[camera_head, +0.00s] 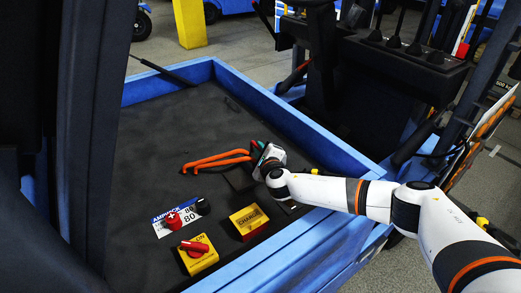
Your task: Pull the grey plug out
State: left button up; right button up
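My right arm reaches in from the right over the blue-rimmed dark tray of the vehicle. Its gripper (267,160) is down by the end of the orange cables (218,160). The cables lie on the tray floor and run right to a dark connector end next to the gripper. I cannot make out a grey plug clearly; the gripper and wrist cover that spot. The fingers are too small and hidden to tell whether they are open or shut on it. My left gripper is not in view.
The tray has a raised blue rim (290,118). Near its front stand a yellow box marked CHARGE (249,219), a yellow box with a red knob (197,252), and a labelled plate (182,216) with red and black terminals.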

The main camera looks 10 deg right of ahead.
aim_at(250, 165)
jog(key=shift+d, duration=0.1)
grip_shut()
jog(key=a, duration=0.1)
jog(key=s+a+p, duration=0.1)
jog(key=a+p, duration=0.1)
jog(key=a, duration=0.1)
jog(key=shift+s+f, duration=0.15)
jog(key=shift+s, duration=0.2)
jog(key=shift+a, duration=0.15)
jog(key=o, duration=0.5)
grip_release()
jog(key=shift+o, duration=0.5)
